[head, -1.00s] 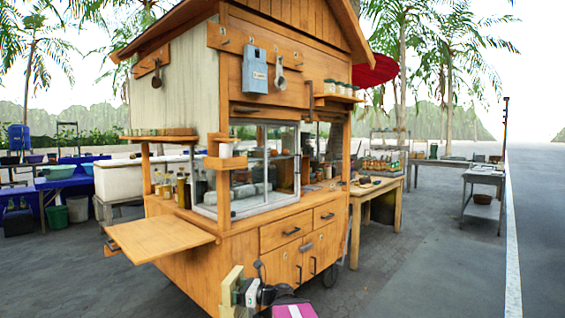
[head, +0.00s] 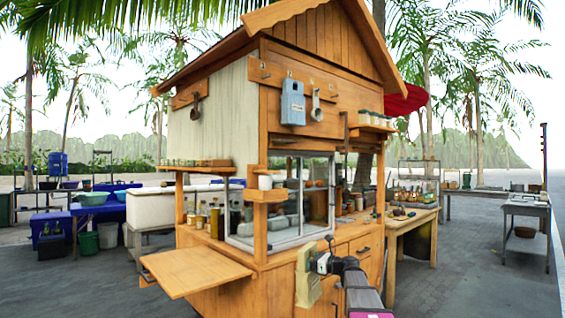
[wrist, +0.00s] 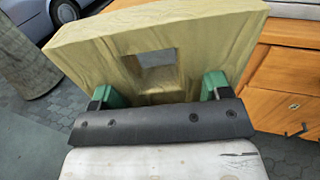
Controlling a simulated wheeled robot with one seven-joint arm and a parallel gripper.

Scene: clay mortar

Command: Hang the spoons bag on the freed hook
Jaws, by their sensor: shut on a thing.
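My gripper (wrist: 160,95) is shut on a pale yellow-green bag (wrist: 85,55), a thick flat slab with a square opening through it. The green fingertips grip it on both sides of the opening. In the head view the bag (head: 308,288) is held upright in front of the cart, below the hook board (head: 330,88). No label on it can be read. On that board hang a blue bag (head: 292,105) and a grey ladle (head: 316,106). A small hook (head: 265,72) at the board's left end looks empty.
The wooden cart (head: 275,270) has glass windows and a fold-out shelf (head: 192,270) on its left. A small ledge with a white cup (head: 265,182) juts out above my gripper. Jars (head: 372,118) stand on a right shelf.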

